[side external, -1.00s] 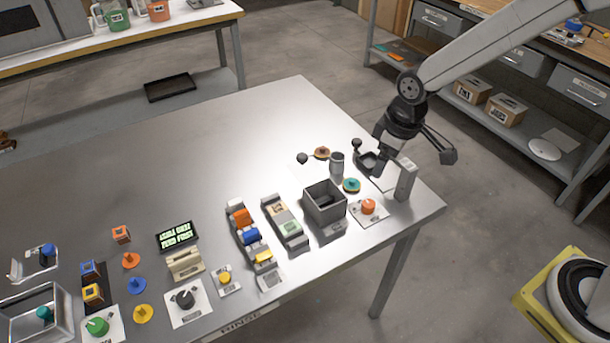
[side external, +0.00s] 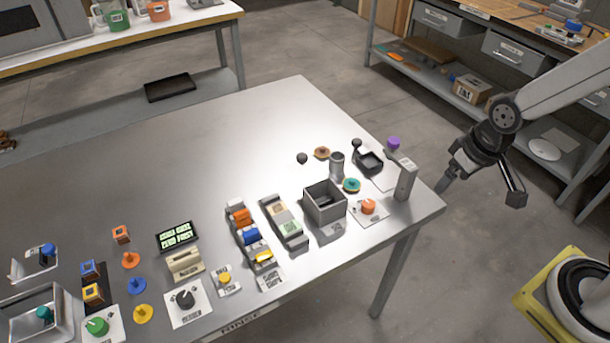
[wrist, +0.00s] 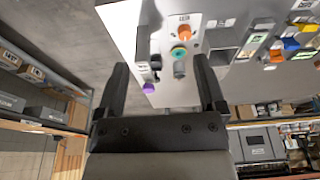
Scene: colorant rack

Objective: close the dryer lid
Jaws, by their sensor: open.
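No part is clearly labelled as the dryer, so I cannot tell for certain which piece is its lid. A small black open tray (side external: 370,163) lies near the right end of the table, with a dark ball-ended knob (side external: 356,143) at its back left. My gripper (side external: 441,187) is past the table's right edge, apart from these things. In the wrist view my gripper (wrist: 160,62) is open, with nothing between its fingers; the purple knob (wrist: 149,88) shows beyond.
A grey open box (side external: 325,203), a grey cylinder (side external: 337,165), a teal disc (side external: 351,185) and an orange knob (side external: 368,206) stand close to the tray. Several colored pieces fill the table's front left. The table's back middle is clear.

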